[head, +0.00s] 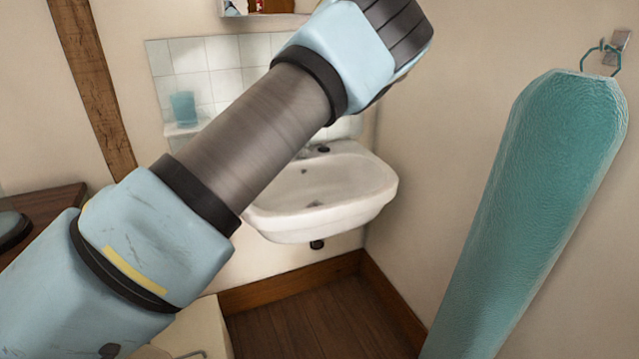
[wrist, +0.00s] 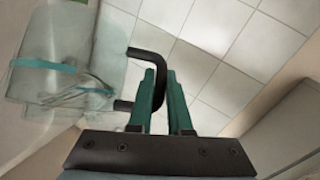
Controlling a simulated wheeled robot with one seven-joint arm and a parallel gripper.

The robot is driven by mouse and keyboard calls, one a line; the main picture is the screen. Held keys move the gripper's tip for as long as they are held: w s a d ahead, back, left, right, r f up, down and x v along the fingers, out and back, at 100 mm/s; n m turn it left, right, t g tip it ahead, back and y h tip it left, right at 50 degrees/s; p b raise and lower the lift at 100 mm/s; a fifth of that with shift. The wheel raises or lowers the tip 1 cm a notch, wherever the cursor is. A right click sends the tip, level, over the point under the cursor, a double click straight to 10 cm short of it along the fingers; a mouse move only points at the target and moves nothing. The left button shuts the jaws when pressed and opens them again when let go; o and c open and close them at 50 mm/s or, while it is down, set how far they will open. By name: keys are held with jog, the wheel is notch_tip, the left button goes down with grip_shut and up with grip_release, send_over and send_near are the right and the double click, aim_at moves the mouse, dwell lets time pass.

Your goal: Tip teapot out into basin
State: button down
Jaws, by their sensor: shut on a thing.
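The white basin (head: 345,185) is fixed to the wall in the middle of the head view, partly covered by my arm. Its visible bowl looks empty, with a dark drain hole. In the wrist view, the see-through teapot (wrist: 62,55) has a teal band and a black handle (wrist: 146,54). My gripper (wrist: 163,82) is shut on that handle, and the teapot body lies to the left of the fingers. Neither the teapot nor my gripper shows in the head view, so their height over the basin cannot be told. The teapot's contents are unclear.
A teal cup (head: 183,108) stands on a small ledge by white tiles (head: 225,85). A shelf (head: 265,15) is above. A teal towel (head: 545,190) hangs at the right. A dark wooden table (head: 45,215) is at the left. The floor below the basin is clear.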

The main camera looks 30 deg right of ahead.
jog(key=shift+w+a+f+n+g+h+p, duration=2.35)
jog(key=shift+w+a+f+g+p, duration=1.15)
jog(key=shift+w+a+f+p, duration=1.25)
notch_tip(320, 180, up, 10)
jog(key=w+n+g+p, duration=0.1)
jog(key=w, duration=0.1)
jog(key=shift+w+d+f+h, duration=0.15)
jog(key=shift+w+h, duration=0.15)
jog(key=shift+h, duration=0.15)
